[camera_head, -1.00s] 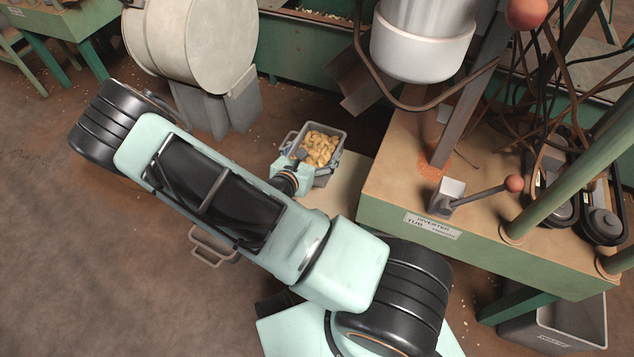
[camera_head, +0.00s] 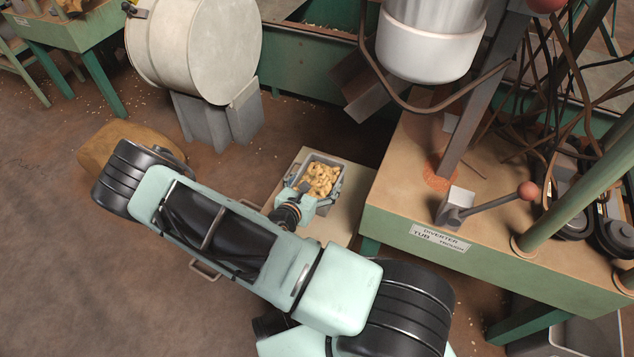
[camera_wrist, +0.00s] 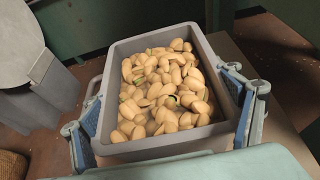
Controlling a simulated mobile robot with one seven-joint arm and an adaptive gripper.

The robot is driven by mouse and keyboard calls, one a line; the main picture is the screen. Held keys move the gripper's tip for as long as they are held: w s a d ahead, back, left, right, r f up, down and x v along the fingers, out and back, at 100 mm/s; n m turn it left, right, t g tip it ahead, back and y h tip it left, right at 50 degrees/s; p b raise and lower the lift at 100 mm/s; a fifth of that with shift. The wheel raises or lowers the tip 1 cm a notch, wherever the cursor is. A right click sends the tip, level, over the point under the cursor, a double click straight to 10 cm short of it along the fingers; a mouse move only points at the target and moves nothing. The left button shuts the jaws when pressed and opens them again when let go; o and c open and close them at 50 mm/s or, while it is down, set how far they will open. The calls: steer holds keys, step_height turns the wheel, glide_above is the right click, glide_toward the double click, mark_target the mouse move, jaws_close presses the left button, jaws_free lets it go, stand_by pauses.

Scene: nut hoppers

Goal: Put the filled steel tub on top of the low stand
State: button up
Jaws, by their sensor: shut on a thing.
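The grey steel tub (camera_head: 329,208) is heaped with tan nuts and looks level in the head view. In the wrist view the tub (camera_wrist: 170,145) fills the middle. My gripper (camera_wrist: 165,92) is shut on the tub, with one blue-padded finger at each side. It also shows in the head view (camera_head: 318,187), partly hidden by my wrist. The low stand (camera_head: 346,226) has a flat beige top, seen around and below the tub. The tub overlaps this top in the picture. I cannot tell whether it touches it.
The green-sided bench (camera_head: 440,246) with the diverter lever (camera_head: 495,200) stands close to the right of the stand. A round beige drum (camera_head: 190,45) is at the back left. A brown sack (camera_head: 125,143) lies on the floor. A metal handle (camera_head: 204,270) shows below my arm.

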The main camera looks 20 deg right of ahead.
steer(key=o, duration=2)
steer(key=shift+o, duration=0.2)
steer(key=shift+s+a+r, duration=0.15)
steer(key=p+v, duration=0.3)
steer(key=v, duration=0.8)
steer(key=shift+a, duration=0.25)
steer(key=shift+s+r, duration=0.1)
steer(key=shift+s, duration=0.05)
